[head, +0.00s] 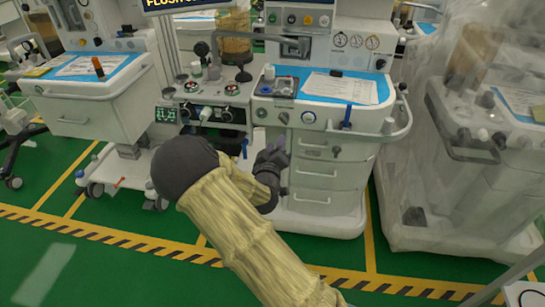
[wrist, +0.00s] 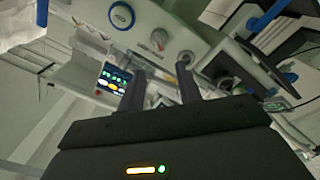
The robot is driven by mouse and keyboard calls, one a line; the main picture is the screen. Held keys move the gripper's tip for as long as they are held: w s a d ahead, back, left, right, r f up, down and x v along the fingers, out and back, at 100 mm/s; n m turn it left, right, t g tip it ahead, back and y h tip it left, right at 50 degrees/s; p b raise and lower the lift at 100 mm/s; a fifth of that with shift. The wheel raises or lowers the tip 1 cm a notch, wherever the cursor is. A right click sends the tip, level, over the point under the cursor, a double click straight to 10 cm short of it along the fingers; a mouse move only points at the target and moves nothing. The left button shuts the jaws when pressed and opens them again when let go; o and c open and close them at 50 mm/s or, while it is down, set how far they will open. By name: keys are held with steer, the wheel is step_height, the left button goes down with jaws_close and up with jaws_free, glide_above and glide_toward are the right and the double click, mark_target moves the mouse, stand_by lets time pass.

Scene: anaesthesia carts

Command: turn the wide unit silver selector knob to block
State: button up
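The wide unit (head: 385,112) stands in the middle of the head view, with a row of small controls along its front edge. A silver knob (head: 283,117) sits in this row, left of a blue-ringed dial (head: 308,117). In the wrist view, a silver knob (wrist: 158,39) with a red mark sits beside the blue-ringed dial (wrist: 122,15); its setting is too small to read. My gripper (head: 277,150) is in front of the unit, below the knob row. In the wrist view, my gripper's fingers (wrist: 160,85) are apart and empty, and not touching the silver knob.
Drawers (head: 315,172) lie beside my gripper. A display (head: 166,114) and another control panel (head: 208,113) are to the left. A plastic-covered cart (head: 465,165) stands right, and another cart (head: 95,95) left. Green floor is clear in front, beyond the striped yellow line.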

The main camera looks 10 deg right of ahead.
steer(key=v, duration=0.5)
steer(key=shift+s+a, duration=0.1)
steer(key=shift+s, duration=0.15)
steer(key=s+d+f+m+g+y, duration=0.35)
steer(key=s+f+m+g, duration=0.2)
steer(key=g, duration=0.25)
steer(key=s+d+r+g+y, duration=0.1)
steer(key=s+r+g, duration=0.2)
steer(key=s, duration=0.6)
steer(key=s+d+r+g+y, duration=0.15)
steer(key=s+r+g, duration=0.25)
steer(key=s, duration=0.5)
step_height(320, 180, up, 25)
steer(key=p, duration=2.6)
steer(key=shift+r, duration=0.15)
